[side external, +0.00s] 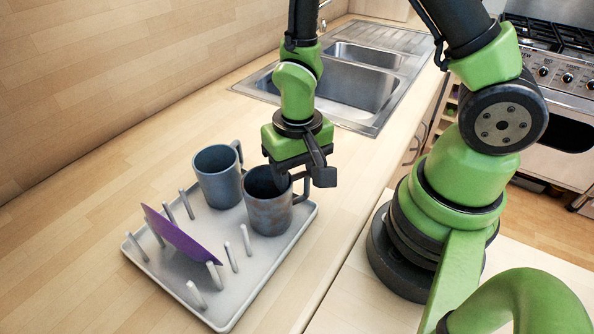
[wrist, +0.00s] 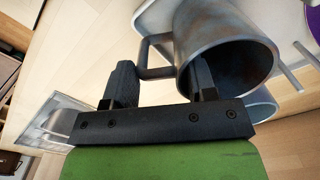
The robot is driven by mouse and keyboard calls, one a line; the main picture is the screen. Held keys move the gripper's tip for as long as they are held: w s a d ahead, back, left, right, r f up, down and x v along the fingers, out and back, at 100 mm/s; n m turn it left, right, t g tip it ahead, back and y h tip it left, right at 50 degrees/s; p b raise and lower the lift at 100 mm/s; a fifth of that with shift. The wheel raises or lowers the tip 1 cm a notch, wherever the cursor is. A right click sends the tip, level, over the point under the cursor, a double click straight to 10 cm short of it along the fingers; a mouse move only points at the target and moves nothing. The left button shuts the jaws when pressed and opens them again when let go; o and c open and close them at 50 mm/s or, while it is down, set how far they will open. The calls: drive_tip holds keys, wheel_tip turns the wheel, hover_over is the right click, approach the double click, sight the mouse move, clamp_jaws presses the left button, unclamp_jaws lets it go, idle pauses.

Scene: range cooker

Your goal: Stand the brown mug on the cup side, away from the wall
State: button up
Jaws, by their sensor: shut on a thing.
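The brown mug (side external: 268,212), blue-grey with brownish patches, is upright at the peg-free end of the pale grey rack tray (side external: 247,303), on the side away from the wall. Its base looks on or very close to the tray. My gripper (side external: 299,180) is above it, shut on its rim and handle side. In the wrist view, one finger is inside the mug (wrist: 226,40) and the other outside, with the handle between them. The mug's contact with the tray is hidden in the wrist view.
A blue-grey mug (side external: 217,180) stands close behind, on the wall side of the tray. A purple plate (side external: 181,238) leans among several pegs at the other end. A sink (side external: 350,85) lies behind; the wooden counter left of the tray is clear.

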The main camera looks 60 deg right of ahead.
drive_tip(key=shift+f, duration=0.15)
drive_tip(key=o, duration=1.3)
drive_tip(key=shift+s+d+r+n+t+y, duration=0.1)
drive_tip(key=shift+s+r+n+t+y, duration=0.25)
drive_tip(key=shift+s+r+t, duration=2.3)
drive_tip(key=shift+w+d+r+n+g+y, duration=0.1)
drive_tip(key=shift+r+n+g+y, duration=0.2)
drive_tip(key=shift+r, duration=5.1)
drive_tip(key=shift+s+r+n+t+y, duration=0.3)
drive_tip(key=shift+s+r+t, duration=0.95)
drive_tip(key=shift+r, duration=2.8)
